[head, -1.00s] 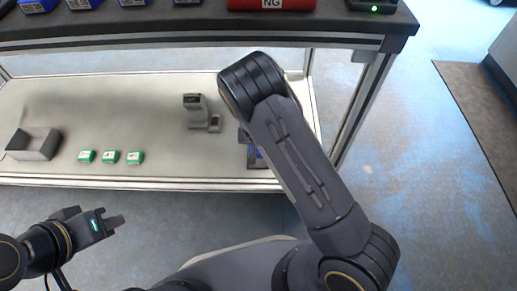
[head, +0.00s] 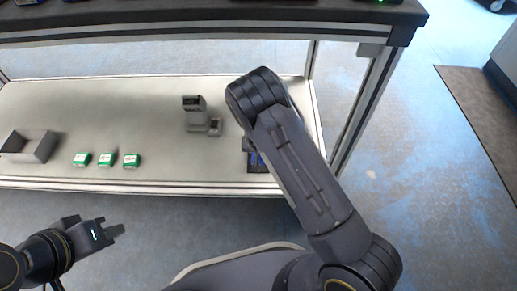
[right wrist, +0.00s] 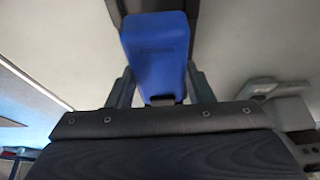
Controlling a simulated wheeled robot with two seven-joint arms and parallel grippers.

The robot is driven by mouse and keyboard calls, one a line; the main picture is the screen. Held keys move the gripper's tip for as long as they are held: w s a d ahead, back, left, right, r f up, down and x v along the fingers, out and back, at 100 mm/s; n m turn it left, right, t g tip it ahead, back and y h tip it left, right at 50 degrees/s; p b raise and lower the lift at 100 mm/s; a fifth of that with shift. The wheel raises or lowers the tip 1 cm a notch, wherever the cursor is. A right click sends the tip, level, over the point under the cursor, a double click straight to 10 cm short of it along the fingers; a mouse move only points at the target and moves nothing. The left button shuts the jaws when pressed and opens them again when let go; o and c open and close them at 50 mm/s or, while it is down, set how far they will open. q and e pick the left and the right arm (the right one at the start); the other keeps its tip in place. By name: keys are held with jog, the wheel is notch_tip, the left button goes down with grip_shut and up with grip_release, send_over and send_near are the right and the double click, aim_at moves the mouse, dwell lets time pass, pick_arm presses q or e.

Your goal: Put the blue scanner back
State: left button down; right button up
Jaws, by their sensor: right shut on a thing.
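The blue scanner (right wrist: 157,52) is between the two fingers of my right gripper (right wrist: 160,85) in the right wrist view, and the gripper is shut on it. In the head view my right forearm hides most of that gripper; a dark and blue patch (head: 257,160) shows beside the arm over the lower shelf. A grey device with an upright part and a small block (head: 200,115) stands left of my right arm. My left gripper (head: 112,229) is in front of the shelf, away from all objects; its finger gap is unclear.
The pale lower shelf (head: 100,110) carries an open grey box (head: 38,147) and several green-and-white small boxes (head: 106,160) near its front edge. A dark upper shelf (head: 200,28) overhangs it. A metal post (head: 365,100) stands right of my right arm.

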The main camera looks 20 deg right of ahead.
jog(key=shift+f, duration=0.4)
jog(key=o, duration=1.1)
jog(key=shift+o, duration=0.2)
jog(key=shift+r, duration=0.1)
